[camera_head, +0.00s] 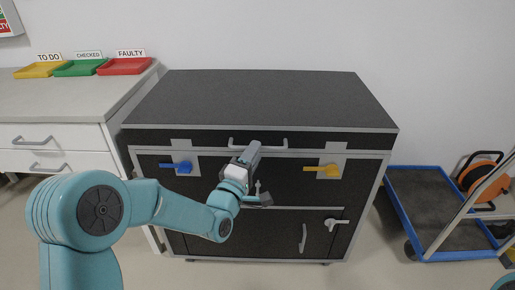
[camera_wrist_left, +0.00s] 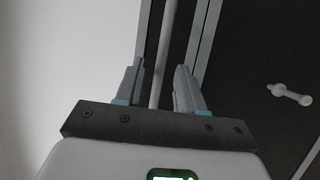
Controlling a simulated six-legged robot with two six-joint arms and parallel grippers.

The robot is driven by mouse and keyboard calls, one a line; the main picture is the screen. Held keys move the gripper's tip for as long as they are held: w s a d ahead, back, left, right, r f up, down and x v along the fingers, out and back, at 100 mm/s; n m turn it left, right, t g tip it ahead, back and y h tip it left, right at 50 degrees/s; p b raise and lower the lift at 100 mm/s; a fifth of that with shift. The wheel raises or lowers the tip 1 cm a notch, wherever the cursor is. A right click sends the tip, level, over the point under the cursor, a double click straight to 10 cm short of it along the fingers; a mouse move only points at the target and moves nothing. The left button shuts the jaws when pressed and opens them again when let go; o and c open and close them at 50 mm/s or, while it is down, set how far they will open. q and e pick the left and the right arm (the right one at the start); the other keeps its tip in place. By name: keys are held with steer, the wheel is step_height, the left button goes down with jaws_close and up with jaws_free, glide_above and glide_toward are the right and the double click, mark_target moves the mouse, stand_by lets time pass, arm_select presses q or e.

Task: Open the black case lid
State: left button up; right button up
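The black case (camera_head: 180,244) stands against the wall, its lid (camera_head: 262,95) down and level. A pale bar handle (camera_head: 275,145) runs along the lid's front edge. A blue latch (camera_head: 177,166) and a yellow latch (camera_head: 322,169) sit on the front below the lid, both lying level. My left gripper (camera_head: 252,151) is at the middle of the handle. In the left wrist view its fingers (camera_wrist_left: 158,72) are apart, with the handle bar (camera_wrist_left: 168,35) running between them and narrow gaps visible on both sides. My right gripper is out of view.
A white latch (camera_head: 337,223) and a pale handle (camera_head: 303,238) are lower on the case front. A white counter (camera_head: 60,103) with yellow, green and red trays is at left. A blue trolley (camera_head: 430,205) and an orange reel (camera_head: 480,175) stand at right.

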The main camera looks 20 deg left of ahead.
arm_select(q)
steer(key=shift+x, duration=1.45)
jaws_close()
